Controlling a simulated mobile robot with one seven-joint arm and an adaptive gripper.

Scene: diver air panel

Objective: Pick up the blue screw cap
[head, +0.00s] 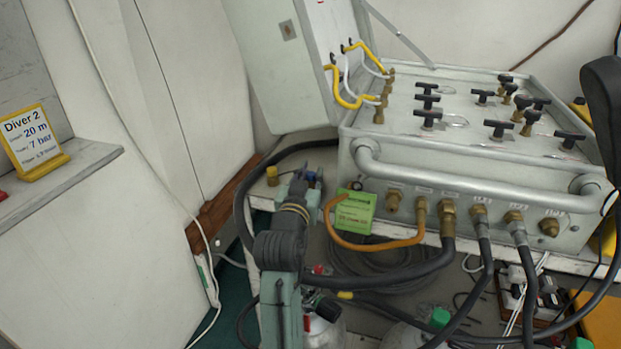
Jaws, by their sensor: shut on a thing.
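My gripper (310,177) is at the left end of the bench, beside the grey air panel. It is seen from behind, with its arm rising from the bottom of the picture. A small patch of blue, the blue screw cap (312,181), shows between the fingers, and the gripper is shut on it. The fingers hide most of the cap. I cannot tell whether the cap touches the bench.
A yellow cap (272,175) stands just left of my gripper. A green card (355,211) leans against the air panel (450,165) to the right. An orange hose (372,245) and thick black hoses (410,278) run close by. Gas cylinders stand below.

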